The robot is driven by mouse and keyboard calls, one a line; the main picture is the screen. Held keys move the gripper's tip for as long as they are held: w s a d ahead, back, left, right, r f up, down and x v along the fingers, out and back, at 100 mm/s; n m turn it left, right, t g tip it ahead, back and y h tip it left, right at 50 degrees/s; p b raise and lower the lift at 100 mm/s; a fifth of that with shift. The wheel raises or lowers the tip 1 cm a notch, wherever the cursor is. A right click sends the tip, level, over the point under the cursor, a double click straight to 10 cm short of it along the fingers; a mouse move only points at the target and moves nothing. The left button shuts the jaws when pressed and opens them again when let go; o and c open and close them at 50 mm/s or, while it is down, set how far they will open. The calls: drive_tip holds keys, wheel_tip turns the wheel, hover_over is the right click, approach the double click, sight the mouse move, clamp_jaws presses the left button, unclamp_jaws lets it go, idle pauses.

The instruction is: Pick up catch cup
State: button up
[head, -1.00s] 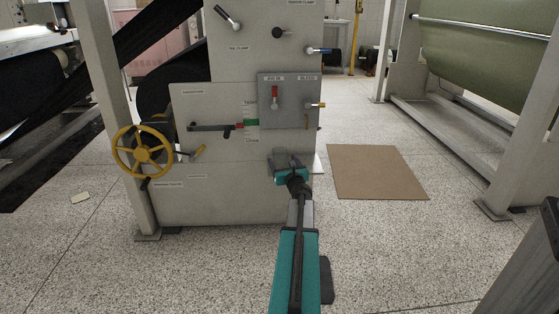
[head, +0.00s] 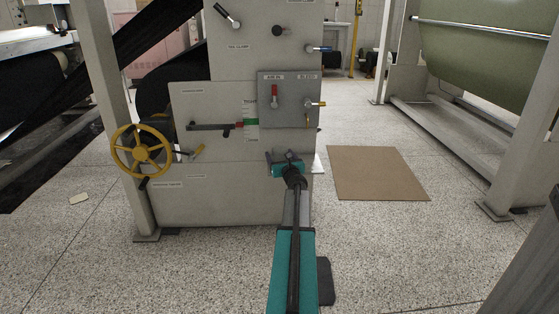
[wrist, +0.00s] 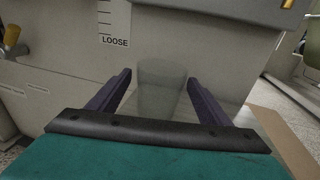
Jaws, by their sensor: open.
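The catch cup (wrist: 160,88) is a translucent greyish cup standing upright against the pale machine panel in the wrist view. It shows between the two dark fingers of my gripper (wrist: 160,78), with a gap visible at each side. My gripper is open and does not hold the cup. In the head view my gripper (head: 286,156) is in front of the lower right part of the machine cabinet. The cup cannot be made out there.
The machine cabinet (head: 225,200) stands directly ahead. A yellow handwheel (head: 142,150) is at its left, and a grey valve panel (head: 288,110) is above my gripper. A brown mat (head: 378,173) lies on the floor to the right. A roller frame stands farther right.

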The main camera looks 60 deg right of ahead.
sight(280, 148)
drive_tip(key=shift+c, duration=0.2)
drive_tip(key=c, duration=1.1)
drive_tip(key=shift+r, duration=0.2)
drive_tip(key=shift+r+p, duration=1.35)
drive_tip(key=shift+r, duration=0.2)
drive_tip(key=shift+s+a+r, duration=0.15)
drive_tip(key=shift+s, duration=0.15)
drive_tip(key=s+a+p, duration=0.1)
drive_tip(key=s, duration=0.4)
drive_tip(key=s+a+p, duration=0.2)
drive_tip(key=s, duration=0.2)
drive_tip(key=s+a+r+p, duration=0.1)
drive_tip(key=s, duration=0.4)
drive_tip(key=shift+s+a+r, duration=0.1)
drive_tip(key=shift+s+a, duration=0.25)
